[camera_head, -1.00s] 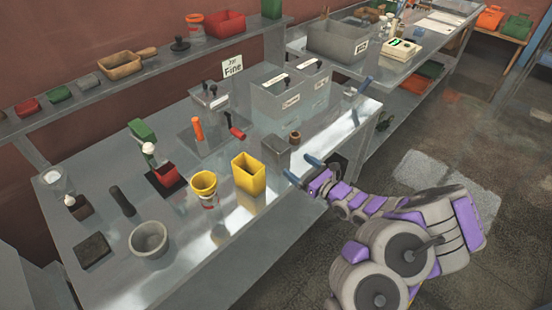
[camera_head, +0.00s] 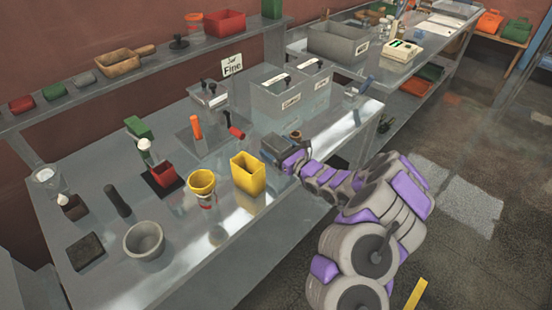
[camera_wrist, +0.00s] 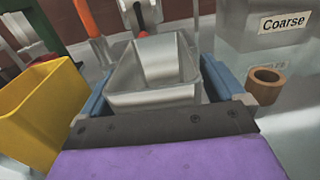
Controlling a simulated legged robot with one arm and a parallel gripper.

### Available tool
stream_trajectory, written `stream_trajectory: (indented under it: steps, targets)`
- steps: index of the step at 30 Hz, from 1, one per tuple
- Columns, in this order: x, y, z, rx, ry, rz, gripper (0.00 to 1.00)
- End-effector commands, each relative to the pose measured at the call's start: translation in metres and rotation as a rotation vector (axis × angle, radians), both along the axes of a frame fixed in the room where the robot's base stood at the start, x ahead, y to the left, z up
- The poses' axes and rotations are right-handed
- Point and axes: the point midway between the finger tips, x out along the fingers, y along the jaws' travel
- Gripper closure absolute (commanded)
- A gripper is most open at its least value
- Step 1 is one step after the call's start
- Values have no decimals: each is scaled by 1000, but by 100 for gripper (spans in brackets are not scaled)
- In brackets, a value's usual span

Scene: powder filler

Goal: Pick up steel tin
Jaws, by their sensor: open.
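The steel tin is a grey, open-topped rectangular box. In the wrist view the tin (camera_wrist: 153,92) stands upright between the two blue fingers of my gripper (camera_wrist: 157,78), one finger along each side. The gripper is open; small gaps or light contact at the tin's sides cannot be told apart. In the head view my gripper (camera_head: 274,148) is at the tin on the bench, and it hides most of the tin.
A yellow square container (camera_head: 248,175) stands close to the left of the tin. A small brown ring-like cup (camera_wrist: 264,86) is close on the right. A yellow-rimmed cup (camera_head: 202,188) is further left.

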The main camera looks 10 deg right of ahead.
Motion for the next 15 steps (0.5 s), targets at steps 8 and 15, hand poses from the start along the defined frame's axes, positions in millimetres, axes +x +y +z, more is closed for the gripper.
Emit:
stream_trajectory:
  steps: [8,15]
  targets:
    - [3,2,1,1,1,-2,4]
    - [3,1,0,0,0,-2,26]
